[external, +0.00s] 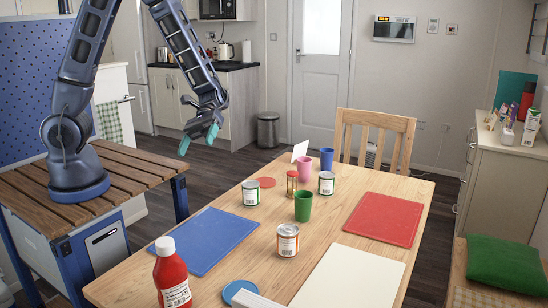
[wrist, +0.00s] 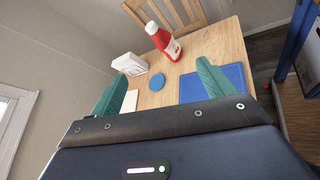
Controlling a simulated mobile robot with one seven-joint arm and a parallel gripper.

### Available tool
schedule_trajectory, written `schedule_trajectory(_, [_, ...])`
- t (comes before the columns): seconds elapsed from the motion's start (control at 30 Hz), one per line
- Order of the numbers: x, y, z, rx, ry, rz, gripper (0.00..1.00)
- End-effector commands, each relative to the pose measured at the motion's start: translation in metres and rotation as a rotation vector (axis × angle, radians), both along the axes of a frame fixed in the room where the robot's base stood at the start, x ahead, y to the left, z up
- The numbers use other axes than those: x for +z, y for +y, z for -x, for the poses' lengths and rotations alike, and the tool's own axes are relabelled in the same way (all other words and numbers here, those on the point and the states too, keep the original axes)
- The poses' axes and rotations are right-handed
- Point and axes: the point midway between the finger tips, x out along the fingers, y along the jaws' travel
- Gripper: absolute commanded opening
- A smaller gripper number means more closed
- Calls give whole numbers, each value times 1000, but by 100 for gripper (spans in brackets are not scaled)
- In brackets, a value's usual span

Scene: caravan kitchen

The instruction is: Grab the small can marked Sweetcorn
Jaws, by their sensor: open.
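Three small cans stand upright on the wooden table in the external view: one with a green-banded label (external: 251,194), one with an orange-banded label (external: 288,240) and one with a dark-banded label (external: 326,183). Their print is too small to read, so I cannot tell which is marked Sweetcorn. My gripper (external: 199,139) is open and empty, raised in the air beyond the table's left side, apart from all the cans. In the wrist view my gripper (wrist: 158,82) shows its two teal fingers spread apart; no can is in that view.
A green cup (external: 303,206), a pink cup (external: 306,168), a blue cup (external: 327,160) and an hourglass-like timer (external: 292,183) stand near the cans. A ketchup bottle (external: 171,272) stands at the front left. Blue (external: 208,240), red (external: 384,219) and cream (external: 350,278) mats lie flat.

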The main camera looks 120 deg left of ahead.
Motion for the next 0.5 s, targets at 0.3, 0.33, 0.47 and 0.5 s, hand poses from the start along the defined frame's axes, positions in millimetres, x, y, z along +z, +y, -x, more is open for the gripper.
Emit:
schedule_trajectory(0.3, [-60,79,-7,319,30,238,81])
schedule_trajectory(0.33, [-66,87,-7,350,29,260,81])
schedule_trajectory(0.47, [-93,120,-2,485,29,346,81])
schedule_trajectory(0.5, [-102,130,0,526,29,373,81])
